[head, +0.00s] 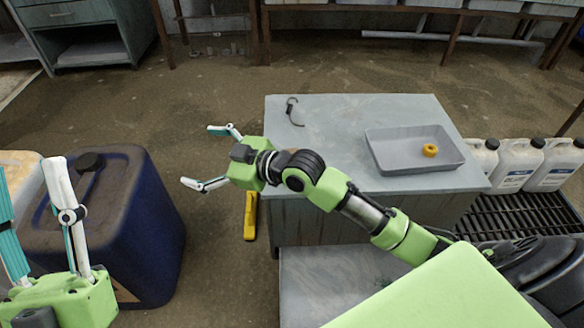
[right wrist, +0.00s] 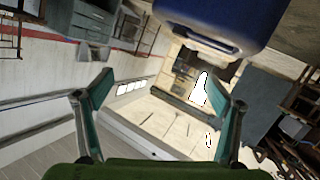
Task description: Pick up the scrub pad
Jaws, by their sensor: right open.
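I cannot make out anything that is clearly a scrub pad. A yellow ring-shaped object (head: 430,150) lies in a shallow grey tray (head: 398,168) on the grey workbench (head: 345,110). A thin dark hooked object (head: 292,111) lies near the bench's back left corner. My right gripper (head: 202,157) is open and empty, left of the bench, pointing left; its spread fingers also show in the right wrist view (right wrist: 164,85). My left gripper (head: 27,170) is at the left edge, fingers up and apart, with nothing seen between them.
A large blue drum (head: 150,225) with a dark cap stands left of the bench. A yellow object (head: 250,216) is on the floor by the bench. White jugs (head: 518,163) stand at the right. My right arm crosses the bench front. Floor behind the bench is open.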

